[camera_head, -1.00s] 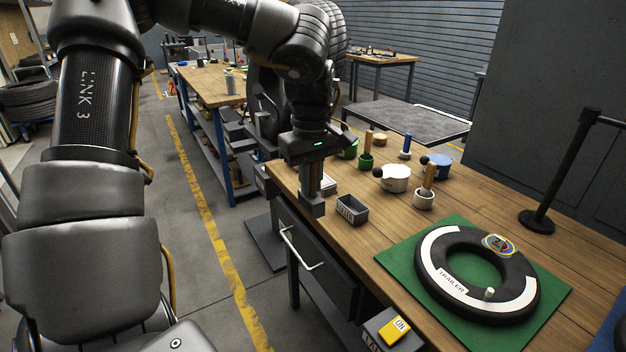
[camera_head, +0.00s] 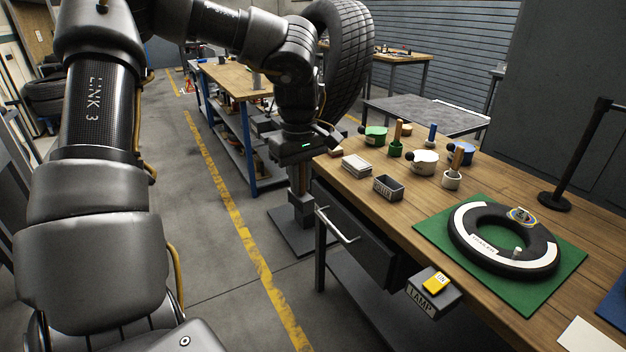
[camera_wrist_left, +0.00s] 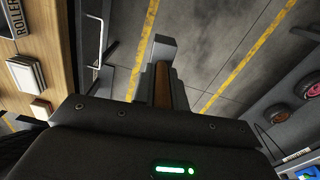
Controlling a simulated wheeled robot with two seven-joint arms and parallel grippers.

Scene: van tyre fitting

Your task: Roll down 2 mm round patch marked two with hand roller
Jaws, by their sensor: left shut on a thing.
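The black tube ring (camera_head: 468,246) with white bands lettered "TRAILER" lies on a green mat (camera_head: 437,239) on the bench. A small round patch (camera_head: 522,216) with coloured rings sits on its far side; its number is too small to read. My left gripper (camera_head: 302,204) points down beside the bench's left edge, above the floor, well away from the ring. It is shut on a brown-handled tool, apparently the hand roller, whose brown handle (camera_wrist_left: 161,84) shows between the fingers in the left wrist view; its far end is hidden. My right gripper is out of view.
An open grey tray (camera_head: 388,187), lettered "ROLLER" in the wrist view, looks empty. Pots (camera_head: 424,162) with brushes stand behind it. A yellow-topped lamp switch (camera_head: 435,284) and a drawer handle (camera_head: 338,226) stick out at the bench front. A big tyre (camera_head: 345,50) stands behind my arm.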

